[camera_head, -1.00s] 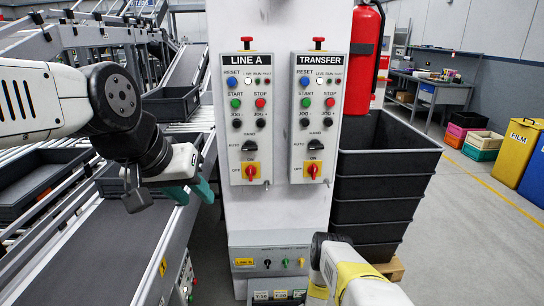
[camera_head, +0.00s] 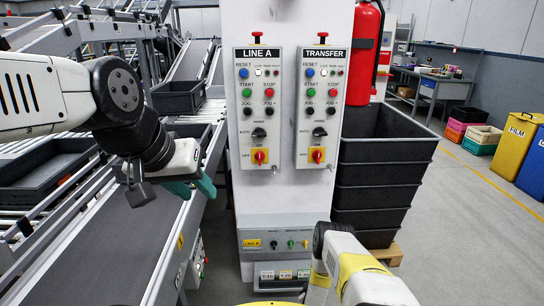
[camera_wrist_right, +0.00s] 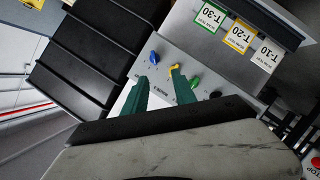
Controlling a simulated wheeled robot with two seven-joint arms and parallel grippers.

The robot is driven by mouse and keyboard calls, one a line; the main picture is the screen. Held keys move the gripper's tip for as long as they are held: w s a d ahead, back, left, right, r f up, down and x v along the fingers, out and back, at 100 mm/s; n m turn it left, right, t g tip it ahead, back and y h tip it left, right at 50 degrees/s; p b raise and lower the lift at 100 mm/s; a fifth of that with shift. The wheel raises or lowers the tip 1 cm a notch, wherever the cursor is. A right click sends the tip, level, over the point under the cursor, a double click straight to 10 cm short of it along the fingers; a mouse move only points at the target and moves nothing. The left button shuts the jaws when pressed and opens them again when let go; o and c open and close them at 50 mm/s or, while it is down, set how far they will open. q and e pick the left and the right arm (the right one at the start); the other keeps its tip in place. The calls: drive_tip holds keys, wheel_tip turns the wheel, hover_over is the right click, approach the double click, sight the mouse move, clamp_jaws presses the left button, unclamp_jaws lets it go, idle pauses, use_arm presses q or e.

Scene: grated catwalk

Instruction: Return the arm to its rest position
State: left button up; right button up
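My left gripper (camera_head: 194,189) hangs in front of the conveyor at the left, its two teal fingers apart and nothing between them. My right arm (camera_head: 365,270) reaches in at the bottom right in the head view; its fingers are hidden there. In the right wrist view my right gripper (camera_wrist_right: 159,73) has its two green fingers apart and empty. They point toward the low control box (camera_wrist_right: 205,65) with its row of coloured knobs; no contact is clear. That box (camera_head: 305,226) sits low on the white column in the head view.
The white column (camera_head: 300,200) stands ahead with the LINE A panel (camera_head: 259,110) and TRANSFER panel (camera_head: 319,110). Stacked dark bins (camera_head: 380,170) and a fire extinguisher (camera_head: 364,50) are to its right. A conveyor (camera_head: 100,250) runs at left. Grey floor (camera_head: 450,240) is open at right.

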drive_tip(key=w+r+m+g+y, duration=0.1)
drive_tip(key=w+r, duration=0.6)
drive_tip(key=r, duration=0.4)
drive_tip(key=w+r+m+g+y, duration=0.1)
drive_tip(key=w+r, duration=0.7)
drive_tip(key=r, duration=0.2)
drive_tip(key=s+a+r+m+g+y, duration=0.1)
drive_tip(key=s+r, duration=0.1)
drive_tip(key=r, duration=1.1)
drive_tip(key=s+a+r+m+g+y, duration=0.1)
drive_tip(key=r, duration=1.1)
drive_tip(key=s+a+r+g+y, duration=0.1)
drive_tip(key=s+a+r+g, duration=0.1)
drive_tip(key=s+r, duration=1.55)
drive_tip(key=s+r+m+g, duration=0.2)
drive_tip(key=s, duration=2.3)
drive_tip(key=shift+s+r+y, duration=0.15)
drive_tip(key=shift+r+y, duration=0.05)
drive_tip(key=shift+y, duration=0.2)
